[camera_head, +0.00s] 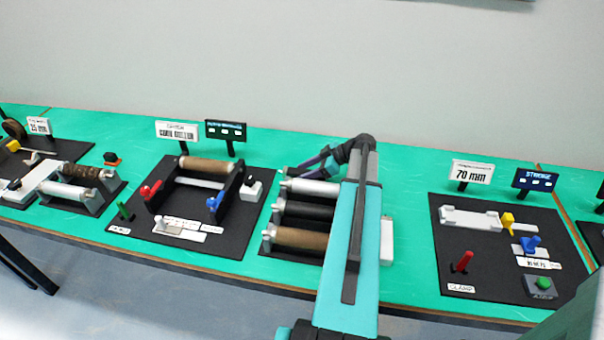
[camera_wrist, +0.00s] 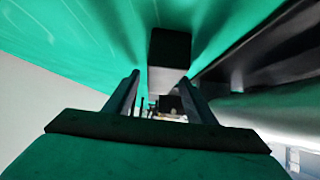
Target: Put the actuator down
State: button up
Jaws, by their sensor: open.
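A block with a dark face and a grey side (camera_wrist: 170,48), which looks like the actuator, is at the green table surface just ahead of and between the fingertips. I cannot tell whether a finger touches it.
A rack with several rollers (camera_head: 305,211) lies beside my arm. A conveyor station (camera_head: 190,200) with red and blue levers stands to the left, and a station with a 70 mm sign (camera_head: 471,174) to the right. Bare green table (camera_head: 405,215) shows right of the arm.

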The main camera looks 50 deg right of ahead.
aim_at(302, 171)
jog(key=shift+w+a+f, duration=0.1)
jog(key=shift+w+f, duration=0.05)
jog(key=shift+f, duration=0.05)
jog(key=shift+c, duration=0.3)
grip_shut()
jog(key=shift+r, duration=0.25)
jog(key=shift+r+b, duration=1.4)
jog(key=shift+r, duration=3.45)
